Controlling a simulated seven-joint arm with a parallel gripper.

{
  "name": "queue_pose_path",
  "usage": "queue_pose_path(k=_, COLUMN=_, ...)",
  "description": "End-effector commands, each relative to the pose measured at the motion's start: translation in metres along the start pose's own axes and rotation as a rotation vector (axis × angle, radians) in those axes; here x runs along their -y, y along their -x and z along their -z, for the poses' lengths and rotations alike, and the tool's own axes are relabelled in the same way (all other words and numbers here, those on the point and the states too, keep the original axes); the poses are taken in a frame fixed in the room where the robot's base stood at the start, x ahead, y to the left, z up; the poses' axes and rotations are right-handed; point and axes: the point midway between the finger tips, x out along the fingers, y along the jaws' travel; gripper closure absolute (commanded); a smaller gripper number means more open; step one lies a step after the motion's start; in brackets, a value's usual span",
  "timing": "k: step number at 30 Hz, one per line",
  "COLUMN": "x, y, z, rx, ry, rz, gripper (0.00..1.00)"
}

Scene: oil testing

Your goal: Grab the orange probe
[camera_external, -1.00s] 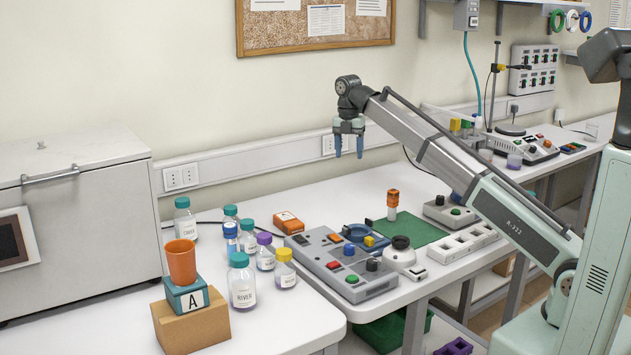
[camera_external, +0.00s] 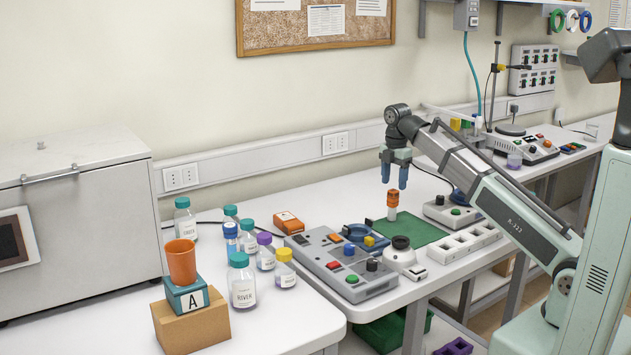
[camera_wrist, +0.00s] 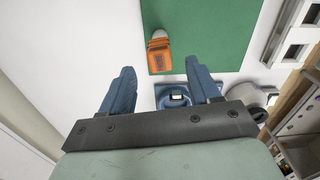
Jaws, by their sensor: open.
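The orange probe (camera_external: 393,198) has an orange upper body and a pale lower end. It stands upright at the green mat's left side in the external view. In the wrist view the probe (camera_wrist: 159,55) shows as an orange block with a pale end, over the green mat (camera_wrist: 215,35). My gripper (camera_external: 394,186) points down just above the probe, with its blue fingers apart. In the wrist view the open gripper (camera_wrist: 160,67) has nothing between its fingers, and the probe appears just beyond the fingertips. I cannot tell the exact gap.
A grey control panel (camera_external: 318,246) with colored buttons and a blue ring-shaped holder (camera_external: 362,233) sit left of the mat. A white round device (camera_external: 400,257) stands in front. An orange box (camera_external: 288,222) lies further left, near several bottles. A white slotted rack (camera_external: 464,242) is right.

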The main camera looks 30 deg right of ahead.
Motion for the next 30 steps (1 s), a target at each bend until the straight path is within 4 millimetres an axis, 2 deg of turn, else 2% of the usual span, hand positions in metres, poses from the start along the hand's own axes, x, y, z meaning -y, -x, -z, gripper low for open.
queue_pose_path(k=11, x=0.001, y=-0.023, z=0.000, rx=0.000, ry=-0.006, rz=0.002, gripper=0.38)
queue_pose_path(k=21, x=0.001, y=-0.066, z=0.000, rx=0.000, ry=-0.005, rz=0.002, gripper=0.38)
queue_pose_path(k=30, x=0.000, y=-0.073, z=0.000, rx=0.000, ry=-0.005, rz=0.000, gripper=0.38)
